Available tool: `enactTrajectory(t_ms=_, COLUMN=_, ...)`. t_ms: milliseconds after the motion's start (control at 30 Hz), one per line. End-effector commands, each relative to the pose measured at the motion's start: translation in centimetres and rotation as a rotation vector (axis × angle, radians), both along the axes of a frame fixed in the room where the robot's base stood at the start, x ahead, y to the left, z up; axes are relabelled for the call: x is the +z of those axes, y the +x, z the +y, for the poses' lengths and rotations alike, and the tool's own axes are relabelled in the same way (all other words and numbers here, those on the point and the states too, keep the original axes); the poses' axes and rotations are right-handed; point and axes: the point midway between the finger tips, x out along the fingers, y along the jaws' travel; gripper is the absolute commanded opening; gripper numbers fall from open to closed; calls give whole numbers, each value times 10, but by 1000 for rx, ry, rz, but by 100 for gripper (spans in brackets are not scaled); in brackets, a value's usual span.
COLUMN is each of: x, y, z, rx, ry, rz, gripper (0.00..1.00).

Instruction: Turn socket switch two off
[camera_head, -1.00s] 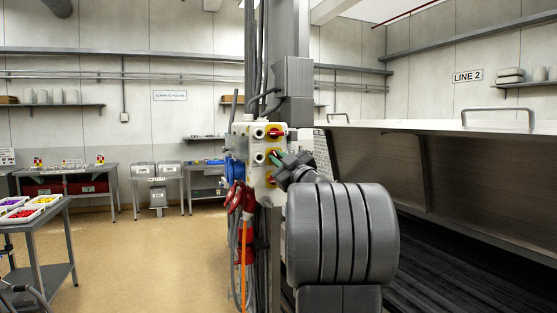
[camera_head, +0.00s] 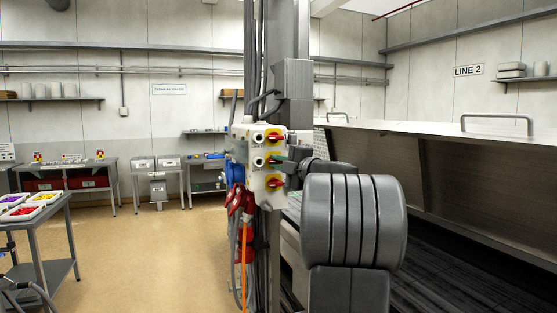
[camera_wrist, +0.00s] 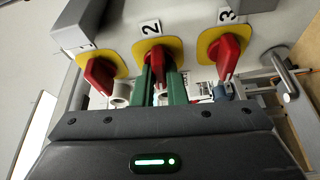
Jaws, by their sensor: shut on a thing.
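The socket box (camera_head: 240,150) is a pale box on the column, with three red rotary switches on yellow plates. Switch two has a red handle (camera_wrist: 155,58) under the "2" label in the wrist view and is the middle switch (camera_head: 271,158) in the head view. My gripper (camera_wrist: 158,80) has its green fingers on both sides of this handle and is shut on it. The handle points nearly straight down the wrist picture, between the fingers. In the head view my gripper (camera_head: 281,162) reaches the box from the right and partly hides the middle switch.
The unlabelled-looking left switch (camera_wrist: 100,72) and switch three (camera_wrist: 228,52) flank the gripper closely. Red plugs (camera_head: 241,198) and cables hang below the box. A large metal hood (camera_head: 450,180) stands at right. Open floor (camera_head: 150,250) lies at left.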

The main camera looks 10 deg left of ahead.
Motion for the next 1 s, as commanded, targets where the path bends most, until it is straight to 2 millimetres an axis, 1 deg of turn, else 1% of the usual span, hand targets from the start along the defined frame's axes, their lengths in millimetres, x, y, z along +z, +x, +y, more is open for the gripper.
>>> enactTrajectory(t_ms=300, x=-1, y=0, z=0, rx=0, ry=-96, rz=-62, gripper=0)
enactTrajectory(t_ms=833, x=-2, y=0, z=0, rx=0, ry=-115, rz=-75, gripper=0)
enactTrajectory(t_ms=867, x=-2, y=0, z=0, rx=0, ry=-115, rz=-74, gripper=16)
enactTrajectory(t_ms=900, x=-1, y=0, z=0, rx=0, ry=-114, rz=-75, gripper=24)
enactTrajectory(t_ms=967, x=-1, y=0, z=0, rx=0, ry=-114, rz=-75, gripper=34)
enactTrajectory(t_ms=1000, x=-1, y=0, z=0, rx=0, ry=-114, rz=-75, gripper=34)
